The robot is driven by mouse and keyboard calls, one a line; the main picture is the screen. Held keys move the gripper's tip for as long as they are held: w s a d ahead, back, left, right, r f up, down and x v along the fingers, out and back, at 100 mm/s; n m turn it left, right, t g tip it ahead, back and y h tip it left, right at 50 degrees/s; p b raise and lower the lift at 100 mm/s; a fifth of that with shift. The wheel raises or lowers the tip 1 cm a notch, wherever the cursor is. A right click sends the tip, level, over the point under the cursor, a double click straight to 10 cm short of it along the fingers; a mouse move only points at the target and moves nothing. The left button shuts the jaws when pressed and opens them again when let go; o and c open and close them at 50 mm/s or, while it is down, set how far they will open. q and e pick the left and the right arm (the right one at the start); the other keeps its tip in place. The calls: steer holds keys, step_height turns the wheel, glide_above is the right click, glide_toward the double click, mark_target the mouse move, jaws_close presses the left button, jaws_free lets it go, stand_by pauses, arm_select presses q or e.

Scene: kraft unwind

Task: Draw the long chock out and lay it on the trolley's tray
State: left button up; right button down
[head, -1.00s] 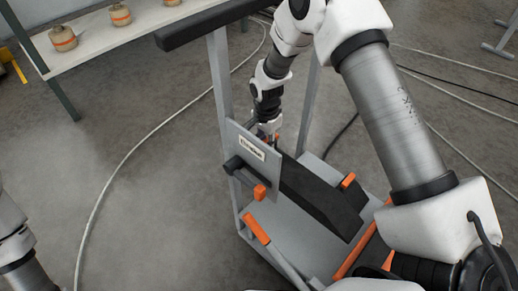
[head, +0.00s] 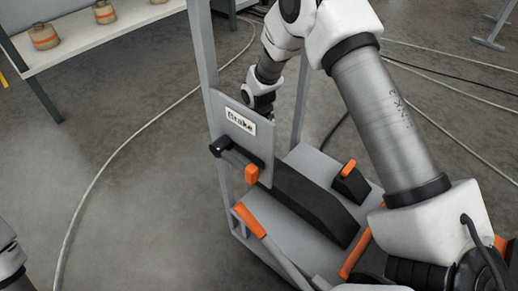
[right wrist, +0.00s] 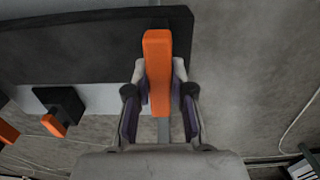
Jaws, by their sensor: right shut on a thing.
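The long black chock (head: 318,208) lies lengthwise over the trolley's grey tray (head: 275,232) in the head view. I cannot tell whether its underside touches the tray. In the right wrist view the chock (right wrist: 80,48) is a dark slab with an orange handle (right wrist: 158,60) at its end. My right gripper (right wrist: 158,88) is shut on that handle, one finger on each side. In the head view the brake plate hides the right gripper and the handle. My left gripper is out of view.
A small black chock with an orange handle (head: 350,184) sits beside the long one. A bench (head: 95,42) is at back left.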

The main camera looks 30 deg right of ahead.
steer(key=shift+s+p, duration=0.15)
steer(key=shift+p, duration=0.2)
steer(key=shift+s+d+f+p, duration=0.1)
steer(key=shift+s+d+p, duration=0.05)
steer(key=shift+s+p, duration=0.15)
steer(key=shift+s+d+p, duration=0.15)
steer(key=shift+s, duration=0.25)
steer(key=shift+s+d+f+p, duration=0.1)
steer(key=shift+s+d+p, duration=0.15)
steer(key=shift+s, duration=0.3)
steer(key=shift+s+d+f+p, duration=0.15)
steer(key=shift+s+p, duration=0.15)
steer(key=shift+s, duration=0.3)
steer(key=shift+s+d+p, duration=0.2)
steer(key=shift+s+p, duration=0.1)
steer(key=shift+s, duration=0.25)
steer(key=c, duration=0.9)
jaws_free()
steer(key=shift+c, duration=0.2)
step_height(320, 180, up, 12)
